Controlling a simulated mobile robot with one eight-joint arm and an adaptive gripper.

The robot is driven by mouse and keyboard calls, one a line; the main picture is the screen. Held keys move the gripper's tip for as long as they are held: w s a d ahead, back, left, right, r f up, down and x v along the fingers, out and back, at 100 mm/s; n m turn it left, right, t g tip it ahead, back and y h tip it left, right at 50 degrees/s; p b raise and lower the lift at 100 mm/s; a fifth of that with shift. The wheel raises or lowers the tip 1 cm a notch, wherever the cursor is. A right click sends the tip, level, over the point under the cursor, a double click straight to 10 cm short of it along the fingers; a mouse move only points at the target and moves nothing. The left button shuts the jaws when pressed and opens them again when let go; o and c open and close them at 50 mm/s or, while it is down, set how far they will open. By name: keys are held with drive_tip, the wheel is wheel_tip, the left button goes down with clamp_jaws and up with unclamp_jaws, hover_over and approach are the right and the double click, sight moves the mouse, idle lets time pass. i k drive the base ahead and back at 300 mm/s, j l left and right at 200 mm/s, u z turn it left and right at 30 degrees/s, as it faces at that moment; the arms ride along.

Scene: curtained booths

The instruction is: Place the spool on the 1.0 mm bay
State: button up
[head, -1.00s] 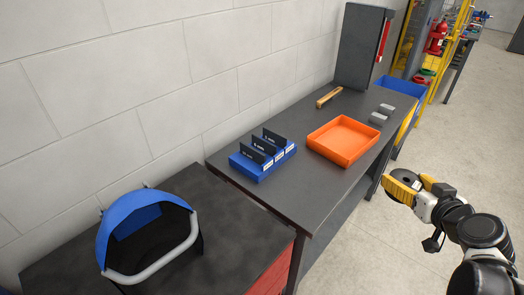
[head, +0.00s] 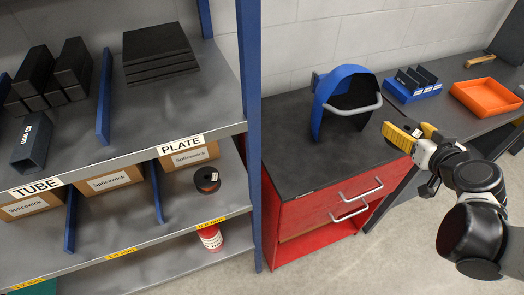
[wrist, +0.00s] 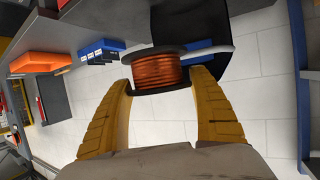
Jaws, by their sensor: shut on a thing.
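My gripper (head: 407,132) is at the right of the head view, out in front of the work table. In the wrist view its two yellow fingers are shut on a spool of copper-coloured wire (wrist: 158,72) with dark flanges, gripped from both sides and clear of any surface. In the head view the fingers partly hide the spool. The lower shelf (head: 120,222) at left has blue dividers and yellow millimetre labels along its front edge. The middle label (head: 121,253) seems to read 1.0 mm, and the bay behind it looks empty in front of a carton.
A similar spool (head: 207,180) stands in the right bay, and a red-and-white roll (head: 211,237) sits below. A blue post (head: 248,130) edges the shelf. A red cabinet (head: 325,210) with a blue visor (head: 340,90) on top lies between shelf and gripper.

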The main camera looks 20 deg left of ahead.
sight(117, 222)
drive_tip(key=k+j+u, duration=0.45)
drive_tip(key=j, duration=0.2)
drive_tip(key=k+j+u, duration=0.1)
drive_tip(key=j+u, duration=0.15)
drive_tip(key=i+u, duration=0.2)
drive_tip(key=u, duration=0.5)
